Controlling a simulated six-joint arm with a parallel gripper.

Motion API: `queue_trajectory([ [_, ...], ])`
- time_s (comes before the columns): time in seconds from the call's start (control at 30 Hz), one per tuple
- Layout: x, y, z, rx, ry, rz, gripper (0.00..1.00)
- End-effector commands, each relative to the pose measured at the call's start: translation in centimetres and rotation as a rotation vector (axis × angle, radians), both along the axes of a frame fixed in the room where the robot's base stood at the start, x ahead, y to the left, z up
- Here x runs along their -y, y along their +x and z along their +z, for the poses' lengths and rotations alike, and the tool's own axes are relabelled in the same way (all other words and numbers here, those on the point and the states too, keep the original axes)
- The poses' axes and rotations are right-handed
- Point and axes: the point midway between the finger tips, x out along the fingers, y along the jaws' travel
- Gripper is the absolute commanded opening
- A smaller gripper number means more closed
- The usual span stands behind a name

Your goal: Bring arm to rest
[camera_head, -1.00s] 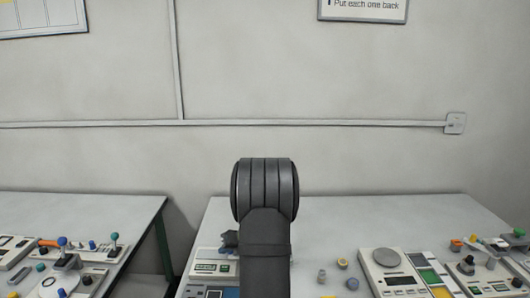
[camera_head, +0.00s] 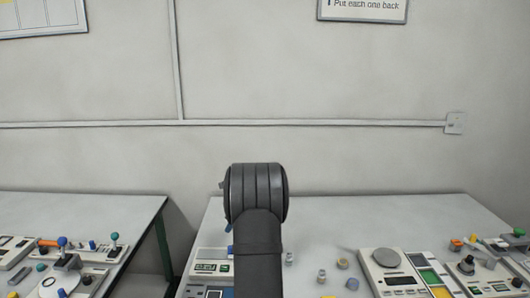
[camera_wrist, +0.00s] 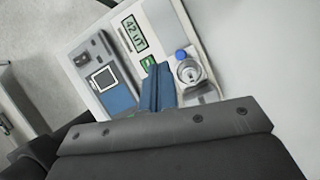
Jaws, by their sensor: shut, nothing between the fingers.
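My arm rises in the middle of the head view, over the front left part of the right-hand table (camera_head: 400,213). It hides most of my gripper there. In the wrist view my gripper (camera_wrist: 157,68) shows as blue fingers closed together, with nothing between them. The fingers are above a white instrument (camera_wrist: 90,55) with a green display. A small clear and metal piece with a blue top (camera_wrist: 190,72) is just right of the fingers, apart from them.
A scale with a round pan (camera_head: 386,258), a strip of coloured squares (camera_head: 430,277) and several small weights (camera_head: 343,263) lie right of my arm. The left table (camera_head: 80,209) holds more devices, across a gap. The back of the right table is clear.

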Motion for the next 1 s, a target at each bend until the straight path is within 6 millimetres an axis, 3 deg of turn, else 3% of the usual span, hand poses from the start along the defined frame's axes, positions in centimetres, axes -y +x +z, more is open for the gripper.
queue_trajectory([
  [0.23, 1.7, 1.8, 1.2, 0.048, -0.158, 0.212, 0.00],
  [0.67, -6.1, 2.7, 4.9, 0.049, -0.053, 0.254, 0.00],
  [1.0, -8.8, 2.6, -1.3, 0.046, -0.049, 0.252, 0.00],
])
